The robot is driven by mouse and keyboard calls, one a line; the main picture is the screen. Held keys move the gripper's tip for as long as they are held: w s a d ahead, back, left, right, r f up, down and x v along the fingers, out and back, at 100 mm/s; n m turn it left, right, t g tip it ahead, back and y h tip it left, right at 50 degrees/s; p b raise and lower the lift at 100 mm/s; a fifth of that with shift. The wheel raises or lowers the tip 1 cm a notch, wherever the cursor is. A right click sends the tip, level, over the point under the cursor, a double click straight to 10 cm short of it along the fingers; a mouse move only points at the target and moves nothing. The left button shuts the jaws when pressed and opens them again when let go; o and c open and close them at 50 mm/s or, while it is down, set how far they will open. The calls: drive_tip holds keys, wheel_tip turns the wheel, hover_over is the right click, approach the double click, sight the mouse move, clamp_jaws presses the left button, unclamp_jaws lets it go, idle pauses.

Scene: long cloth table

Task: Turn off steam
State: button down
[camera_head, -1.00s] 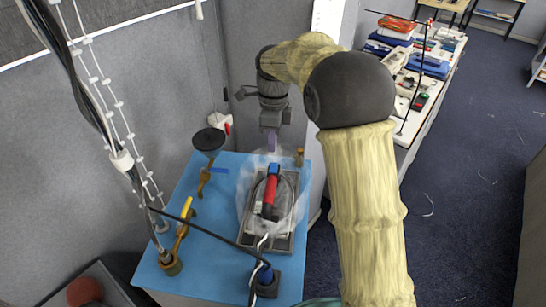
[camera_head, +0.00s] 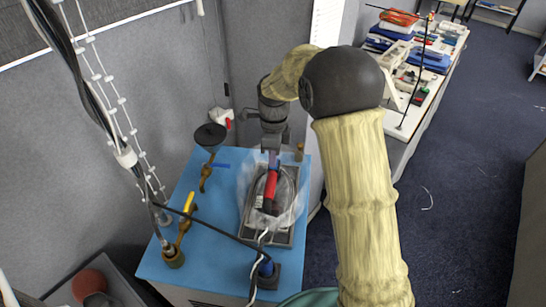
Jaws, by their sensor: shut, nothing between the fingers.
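A red-handled device (camera_head: 270,190) lies on a grey metal tray (camera_head: 252,222) on the blue tabletop. A pale, see-through cloud (camera_head: 250,170), looking like steam or clear film, surrounds the device. My gripper (camera_head: 273,162) is shut and empty, pointing down at the device's far end, which it partly hides. I cannot tell whether it touches the device. A brass valve with a yellow lever (camera_head: 189,204) stands at the left of the blue top. Another brass fitting with a blue lever (camera_head: 221,165) stands behind it, below a black funnel (camera_head: 209,136).
A small brass post (camera_head: 299,152) stands right of my gripper. A black cable crosses the blue tabletop (camera_head: 215,254) to a blue-and-black plug (camera_head: 266,270). Grey partition walls close off the left and back. A cluttered white table (camera_head: 408,128) stands at the back right; open floor lies right.

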drive_tip(key=shift+s+f+b, duration=0.15)
drive_tip(key=shift+f+b, duration=0.3)
drive_tip(key=shift+s+r+t, duration=0.15)
drive_tip(key=shift+t, duration=0.15)
